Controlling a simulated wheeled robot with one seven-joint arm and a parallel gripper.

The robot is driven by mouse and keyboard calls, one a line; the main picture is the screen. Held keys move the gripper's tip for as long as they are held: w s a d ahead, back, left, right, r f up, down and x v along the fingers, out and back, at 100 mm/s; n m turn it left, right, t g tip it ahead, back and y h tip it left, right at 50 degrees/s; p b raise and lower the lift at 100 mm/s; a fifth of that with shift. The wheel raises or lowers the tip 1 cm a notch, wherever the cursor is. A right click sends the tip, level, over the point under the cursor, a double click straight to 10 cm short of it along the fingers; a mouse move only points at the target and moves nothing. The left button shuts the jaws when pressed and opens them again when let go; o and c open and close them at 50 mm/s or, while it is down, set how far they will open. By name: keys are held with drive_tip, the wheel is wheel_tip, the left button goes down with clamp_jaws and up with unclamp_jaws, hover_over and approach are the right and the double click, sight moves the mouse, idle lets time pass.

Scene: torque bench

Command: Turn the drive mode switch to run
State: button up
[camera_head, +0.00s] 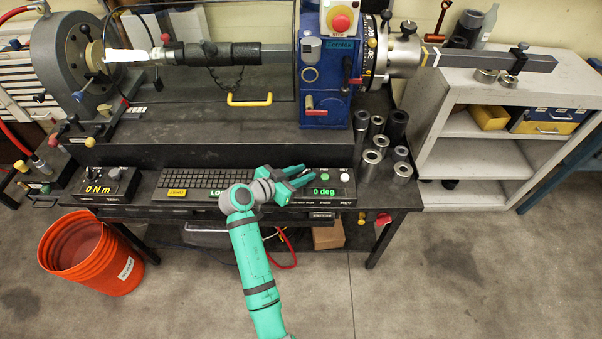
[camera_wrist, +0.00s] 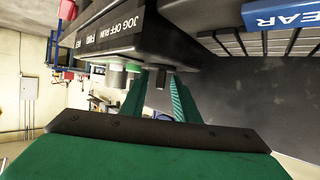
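The drive mode switch shows in the wrist view as a small black knob (camera_wrist: 162,78) on the dark control panel (camera_wrist: 118,30), near a label reading JOG OFF RUN. Which way it points I cannot tell. My gripper (camera_wrist: 158,90) is open, with its two green fingers either side of the knob's line in that view. Whether they touch it I cannot tell. In the head view my gripper (camera_head: 303,176) is at the panel's right part, beside the display reading 0 deg (camera_head: 324,191), and it hides the switch.
A green button (camera_head: 325,171) and a white button (camera_head: 344,177) sit right of my gripper. A keyboard (camera_head: 208,179) lies to its left. Several metal sockets (camera_head: 372,158) stand behind at right. An orange bucket (camera_head: 90,253) is on the floor at left.

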drive_tip(key=v, duration=1)
drive_tip(key=shift+s+a, duration=0.25)
drive_tip(key=shift+a, duration=0.05)
drive_tip(key=shift+w+r, duration=0.1)
drive_tip(key=shift+w, duration=0.05)
